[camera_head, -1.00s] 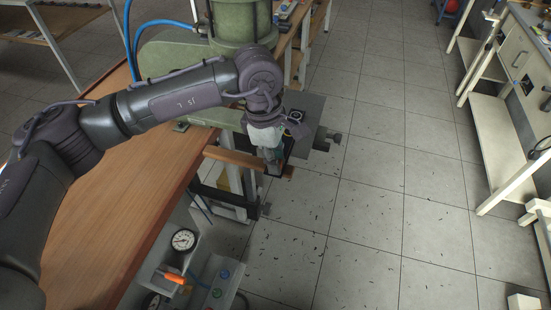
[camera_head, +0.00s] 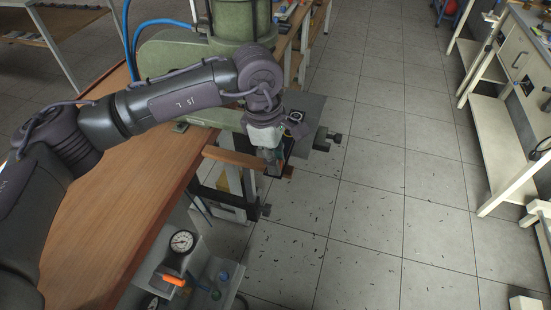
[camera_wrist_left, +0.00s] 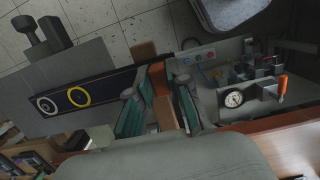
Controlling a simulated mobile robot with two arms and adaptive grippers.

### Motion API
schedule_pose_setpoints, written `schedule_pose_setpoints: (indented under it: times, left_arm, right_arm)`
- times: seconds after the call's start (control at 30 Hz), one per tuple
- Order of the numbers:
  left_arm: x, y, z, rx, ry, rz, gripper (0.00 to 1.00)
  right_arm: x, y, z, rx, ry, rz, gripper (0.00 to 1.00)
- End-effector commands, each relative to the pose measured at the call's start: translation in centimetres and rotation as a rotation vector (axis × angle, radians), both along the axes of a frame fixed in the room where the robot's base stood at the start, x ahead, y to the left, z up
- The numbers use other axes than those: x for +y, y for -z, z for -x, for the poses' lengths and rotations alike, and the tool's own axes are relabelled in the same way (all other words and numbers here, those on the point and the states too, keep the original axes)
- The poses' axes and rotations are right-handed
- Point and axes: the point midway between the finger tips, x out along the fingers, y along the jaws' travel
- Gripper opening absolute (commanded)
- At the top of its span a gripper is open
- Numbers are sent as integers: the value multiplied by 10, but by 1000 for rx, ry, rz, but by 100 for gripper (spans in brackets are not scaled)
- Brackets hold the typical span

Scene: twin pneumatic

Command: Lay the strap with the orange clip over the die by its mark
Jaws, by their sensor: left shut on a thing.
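The strap looks to be the brown bar (camera_head: 233,157) held level beyond the bench's right edge. It also shows in the wrist view (camera_wrist_left: 165,112), with an orange piece (camera_wrist_left: 157,78), apparently the clip, between the fingers. My left gripper (camera_head: 273,162) is shut on the bar, and its teal finger pads (camera_wrist_left: 158,95) flank it. A dark plate (camera_wrist_left: 108,88) with a white ring (camera_wrist_left: 46,105) and a yellow ring (camera_wrist_left: 79,96), perhaps the die with its marks, lies beside the fingers. The gripper hides part of it in the head view. My right gripper is out of view.
The green press (camera_head: 180,55) stands behind my arm. The wooden bench (camera_head: 125,205) lies below it. A control panel with a gauge (camera_head: 182,242) and orange handle (camera_head: 174,281) is at the front. The tiled floor (camera_head: 380,200) to the right is open.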

Motion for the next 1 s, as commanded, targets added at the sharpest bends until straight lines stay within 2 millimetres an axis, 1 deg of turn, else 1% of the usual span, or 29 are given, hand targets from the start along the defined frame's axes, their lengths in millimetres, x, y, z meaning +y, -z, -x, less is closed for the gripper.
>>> schedule_pose_setpoints:
  times: [0.53,0.57,0.7,0.73,1.0]
  left_arm:
    - [0,5,0,0,0,0,0]
    - [0,4,0,0,0,0,19]
    - [0,4,0,0,0,0,43]
    - [0,4,0,0,0,0,47]
    - [0,4,0,0,0,0,47]
  right_arm:
    - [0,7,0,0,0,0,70]
    - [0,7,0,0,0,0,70]
    - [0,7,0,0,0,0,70]
    - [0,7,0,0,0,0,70]
    - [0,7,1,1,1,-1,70]
